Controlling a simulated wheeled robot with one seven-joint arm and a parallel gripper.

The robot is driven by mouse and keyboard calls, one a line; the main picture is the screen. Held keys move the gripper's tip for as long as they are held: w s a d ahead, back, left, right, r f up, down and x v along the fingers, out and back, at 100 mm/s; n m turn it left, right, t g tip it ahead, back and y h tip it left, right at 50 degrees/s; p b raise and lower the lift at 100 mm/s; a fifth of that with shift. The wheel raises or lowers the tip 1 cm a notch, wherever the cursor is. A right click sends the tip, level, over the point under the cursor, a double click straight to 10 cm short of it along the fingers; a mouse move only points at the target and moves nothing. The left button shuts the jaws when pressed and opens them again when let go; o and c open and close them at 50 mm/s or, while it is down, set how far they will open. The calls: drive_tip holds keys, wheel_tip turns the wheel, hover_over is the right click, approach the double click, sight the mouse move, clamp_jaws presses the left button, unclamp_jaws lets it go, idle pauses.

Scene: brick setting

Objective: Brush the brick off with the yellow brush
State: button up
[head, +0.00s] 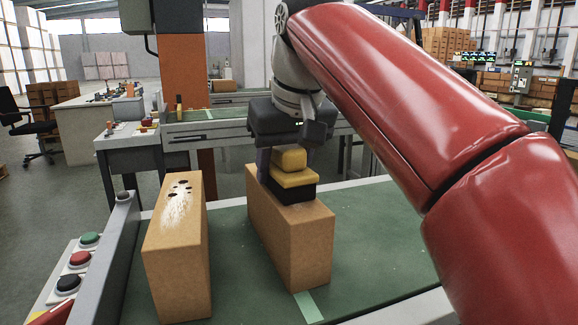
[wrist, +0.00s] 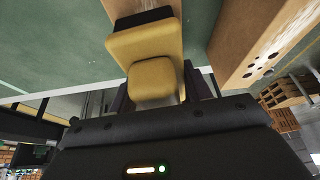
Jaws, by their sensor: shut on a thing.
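My gripper (head: 286,168) is shut on the yellow brush (head: 292,178), which has a yellow handle block and a black lower part. The brush is upright, on or just above the top of the right-hand brick (head: 291,240); I cannot tell if it touches. The left-hand brick (head: 177,255) stands apart, with dark holes and a patch of white dust (head: 177,212) on its top. In the wrist view the brush (wrist: 153,82) sits between my fingers, and the holed brick (wrist: 262,50) is at the upper right.
Both bricks stand on a green conveyor belt (head: 375,240) with raised metal side rails (head: 115,245). A panel with several buttons (head: 80,258) is at the left. The belt right of the bricks is clear. Another conveyor (head: 225,125) lies behind.

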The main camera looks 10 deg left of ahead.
sight(301, 181)
drive_tip(key=shift+w+a+f, duration=0.1)
drive_tip(key=shift+w+a, duration=0.45)
drive_tip(key=shift+w, duration=0.25)
drive_tip(key=shift+w+a, duration=0.5)
drive_tip(key=shift+w, duration=0.3)
drive_tip(key=shift+w+a, duration=0.25)
drive_tip(key=shift+w, duration=0.1)
drive_tip(key=shift+d+f+b, duration=0.15)
drive_tip(key=shift+d+b, duration=0.15)
drive_tip(key=shift+s+d+f+b, duration=0.15)
drive_tip(key=shift+s+d+b, duration=0.05)
drive_tip(key=shift+s+b, duration=0.4)
drive_tip(key=shift+s+d+f+b, duration=0.2)
drive_tip(key=shift+s+b, duration=0.15)
drive_tip(key=shift+s, duration=0.35)
drive_tip(key=shift+s+d, duration=0.2)
drive_tip(key=shift+s, duration=0.05)
drive_tip(key=c, duration=0.4)
drive_tip(key=shift+s+d+r+b, duration=0.15)
drive_tip(key=shift+s+d+b, duration=0.15)
drive_tip(key=shift+s+d, duration=0.6)
drive_tip(key=shift+s+d+r+b, duration=0.15)
drive_tip(key=shift+s+d+b, duration=0.3)
drive_tip(key=shift+s, duration=0.7)
drive_tip(key=shift+s+d+r+b, duration=0.15)
drive_tip(key=shift+s+d, duration=0.65)
drive_tip(key=shift+s, duration=0.25)
drive_tip(key=shift+r, duration=0.15)
